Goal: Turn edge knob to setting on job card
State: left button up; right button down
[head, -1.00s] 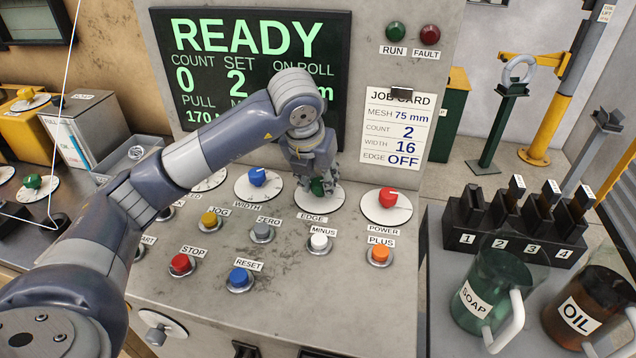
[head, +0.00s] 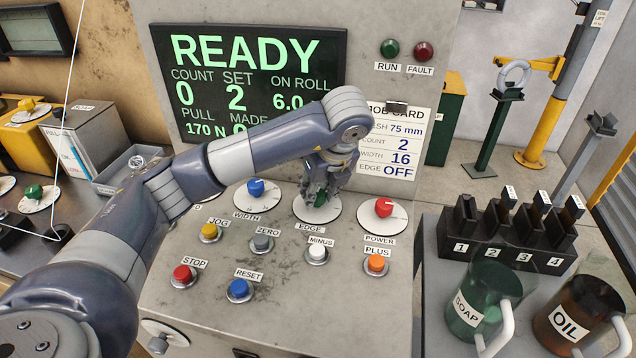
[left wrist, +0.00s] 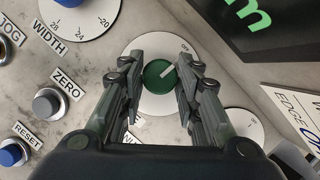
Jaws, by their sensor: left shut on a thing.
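The green edge knob (head: 321,201) sits on a white dial (head: 302,210) labelled EDGE on the sloped panel. My left gripper (head: 318,196) is shut on it from above and hides much of it in the head view. In the left wrist view the knob (left wrist: 158,74) lies between the two fingers (left wrist: 158,85). Its white pointer line aims to the upper right. My right gripper is not in view.
The blue width knob (head: 256,187) is left of the edge dial and the red power knob (head: 384,207) is right. Several push buttons lie in front, including white MINUS (head: 317,247). The display (head: 240,60) reads READY. Soap (head: 480,300) and oil (head: 578,312) jugs stand at right.

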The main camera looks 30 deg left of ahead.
pick_arm(q)
jog(key=shift+r+n+p, duration=0.1)
jog(key=shift+n+p, duration=0.2)
jog(key=shift+n, duration=0.1)
dwell(0.3)
jog(key=o, duration=1)
jog(key=shift+o, duration=0.2)
jog(key=v, duration=1.1)
jog(key=shift+d+r, duration=0.2)
jog(key=shift+r, duration=0.2)
